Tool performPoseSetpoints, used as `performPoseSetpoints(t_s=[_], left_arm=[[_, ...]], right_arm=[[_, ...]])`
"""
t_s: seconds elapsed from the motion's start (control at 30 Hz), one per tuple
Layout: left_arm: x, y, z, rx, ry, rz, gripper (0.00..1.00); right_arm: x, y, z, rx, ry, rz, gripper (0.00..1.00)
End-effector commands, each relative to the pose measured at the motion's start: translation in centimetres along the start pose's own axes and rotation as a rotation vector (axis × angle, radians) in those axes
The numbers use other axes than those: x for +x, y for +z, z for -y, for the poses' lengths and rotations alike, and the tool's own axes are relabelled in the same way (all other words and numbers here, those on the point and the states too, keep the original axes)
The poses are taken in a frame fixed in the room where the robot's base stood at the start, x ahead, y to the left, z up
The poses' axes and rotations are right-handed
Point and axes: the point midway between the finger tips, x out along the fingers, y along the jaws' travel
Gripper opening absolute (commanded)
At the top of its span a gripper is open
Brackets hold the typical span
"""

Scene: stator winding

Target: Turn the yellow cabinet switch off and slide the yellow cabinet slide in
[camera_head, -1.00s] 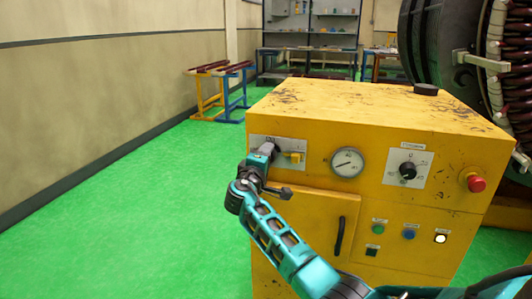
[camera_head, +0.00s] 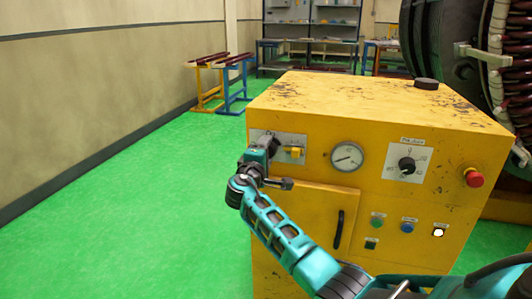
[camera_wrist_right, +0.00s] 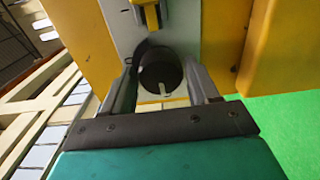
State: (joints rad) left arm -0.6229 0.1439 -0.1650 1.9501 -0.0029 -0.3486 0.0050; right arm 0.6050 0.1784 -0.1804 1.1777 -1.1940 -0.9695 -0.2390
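The yellow cabinet (camera_head: 300,230) stands ahead with a grey plate at its upper left front. The yellow slide (camera_head: 294,153) sits on this plate, just right of my right gripper (camera_head: 270,143). It also shows at the top of the right wrist view (camera_wrist_right: 147,14). The switch, a dark round knob (camera_wrist_right: 160,72) with a pale mark, shows in the right wrist view between my right gripper's fingers (camera_wrist_right: 160,90). The fingers stand apart on either side of it; contact is not clear. My left gripper is not in view.
The cabinet front also has a round gauge (camera_head: 347,157), a dark selector dial (camera_head: 407,165), a red button (camera_head: 473,177), several small buttons and a black door handle (camera_head: 340,229). Green floor (camera_head: 150,220) is free to the left.

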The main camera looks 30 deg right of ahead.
Motion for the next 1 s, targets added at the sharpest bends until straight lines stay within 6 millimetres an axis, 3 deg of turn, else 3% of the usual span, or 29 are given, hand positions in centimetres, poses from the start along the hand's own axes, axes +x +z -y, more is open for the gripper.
performPoseSetpoints(t_s=[0.13, 0.47, 0.67, 1.0], left_arm=[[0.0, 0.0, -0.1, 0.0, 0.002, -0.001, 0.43], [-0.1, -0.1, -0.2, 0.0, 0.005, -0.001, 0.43], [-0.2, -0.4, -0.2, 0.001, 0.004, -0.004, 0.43], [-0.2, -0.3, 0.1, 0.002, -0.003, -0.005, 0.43]], right_arm=[[0.0, 0.0, 0.0, 0.001, -0.001, 0.001, 0.74], [-0.5, 0.0, 0.1, 0.003, -0.003, 0.002, 0.74], [-3.4, 0.0, 0.1, 0.004, -0.004, -0.001, 0.74], [-10.6, 0.0, 0.1, 0.003, -0.004, 0.0, 0.74]])
